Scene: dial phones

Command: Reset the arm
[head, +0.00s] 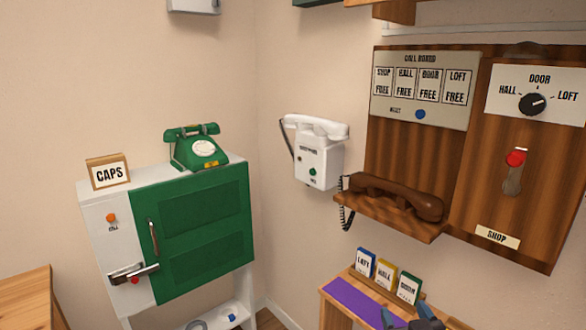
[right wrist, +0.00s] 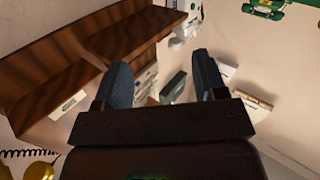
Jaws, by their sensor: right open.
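My right gripper (head: 412,318) shows at the bottom right of the head view, low in front of the small wooden table. In the right wrist view the two blue-grey fingers of my right gripper (right wrist: 165,85) stand wide apart with nothing between them. My left gripper is not in view.
A wooden wall panel with a call board (head: 422,88) and a brown handset (head: 395,197) on a shelf is at the right. A white wall phone (head: 318,155) hangs left of it. Upright cards (head: 385,275) stand on the table. A green dial phone (head: 195,148) sits on a cabinet (head: 105,230).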

